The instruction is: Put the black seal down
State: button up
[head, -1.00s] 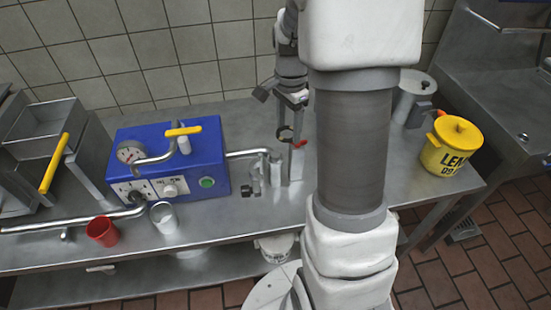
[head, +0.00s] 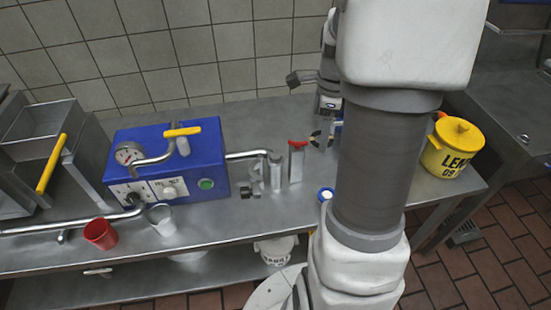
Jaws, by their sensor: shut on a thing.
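My gripper (head: 332,138) is at the middle right of the bench in the head view, mostly hidden behind my own arm. A dark curved piece, the black seal (head: 315,134), shows at its fingertips, just right of a red-topped metal post (head: 297,163). My gripper is shut on the seal. Only a small part of the seal shows, and I cannot tell whether it touches the bench.
A blue machine (head: 168,160) with a gauge and pipes stands on the metal bench (head: 235,215). A red cup (head: 100,233) and a metal cup (head: 161,219) stand in front. A blue-and-white round item (head: 325,194) sits near my arm. A yellow pot (head: 452,150) is at right.

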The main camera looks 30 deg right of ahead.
send_over(277, 156)
notch_tip(277, 156, down, 7)
jog(key=shift+f+b, duration=0.1)
jog(key=shift+b, duration=0.35)
jog(key=shift+f, duration=1.75)
jog(key=shift+f+b, duration=0.4)
jog(key=shift+f, duration=0.05)
jog(key=o, duration=1.3)
jog(key=shift+r, duration=0.1)
